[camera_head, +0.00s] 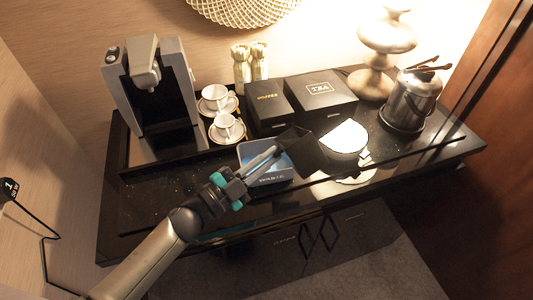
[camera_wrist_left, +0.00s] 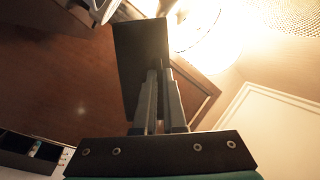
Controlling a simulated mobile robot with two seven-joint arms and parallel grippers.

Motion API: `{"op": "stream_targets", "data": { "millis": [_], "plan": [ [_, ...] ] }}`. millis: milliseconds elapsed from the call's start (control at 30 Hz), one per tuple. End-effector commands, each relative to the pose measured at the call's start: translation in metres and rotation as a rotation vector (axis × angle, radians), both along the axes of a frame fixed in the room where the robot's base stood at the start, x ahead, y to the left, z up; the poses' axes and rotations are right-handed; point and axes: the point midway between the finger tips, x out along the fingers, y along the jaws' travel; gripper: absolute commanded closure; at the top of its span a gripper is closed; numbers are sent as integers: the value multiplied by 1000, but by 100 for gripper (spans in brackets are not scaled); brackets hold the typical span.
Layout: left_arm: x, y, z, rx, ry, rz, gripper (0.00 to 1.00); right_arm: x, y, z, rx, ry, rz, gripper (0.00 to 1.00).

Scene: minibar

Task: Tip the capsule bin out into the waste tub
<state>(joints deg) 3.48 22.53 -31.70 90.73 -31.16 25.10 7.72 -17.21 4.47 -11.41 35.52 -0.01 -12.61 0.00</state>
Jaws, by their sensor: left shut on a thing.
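The capsule bin (camera_head: 305,152) is a dark, box-like piece held in the air over the front middle of the counter, and it looks tilted. My left gripper (camera_head: 274,151) is shut on its edge. In the left wrist view the two fingers (camera_wrist_left: 158,85) pinch the bin, which shows as a flat dark panel (camera_wrist_left: 140,45). The inside of the bin is hidden, so I cannot tell what it holds. A blue-grey tub with lettering on its front (camera_head: 268,179), likely the waste tub, stands below and left of the bin, partly covered by my gripper. My right gripper is out of view.
A coffee machine (camera_head: 150,85) stands at the left, with two cups (camera_head: 215,95) on saucers beside it. Black boxes (camera_head: 318,92) stand behind the bin. A bright white rounded object (camera_head: 345,137) is just right of it. A lamp (camera_head: 385,45) and metal bucket (camera_head: 410,100) are further right.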

Motion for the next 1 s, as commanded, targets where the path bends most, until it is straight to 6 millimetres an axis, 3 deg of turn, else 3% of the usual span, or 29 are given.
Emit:
{"op": "stream_targets", "data": {
  "millis": [1000],
  "plan": [
    [3,3,-7,-104,92,0,100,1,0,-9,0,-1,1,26]
  ]
}}
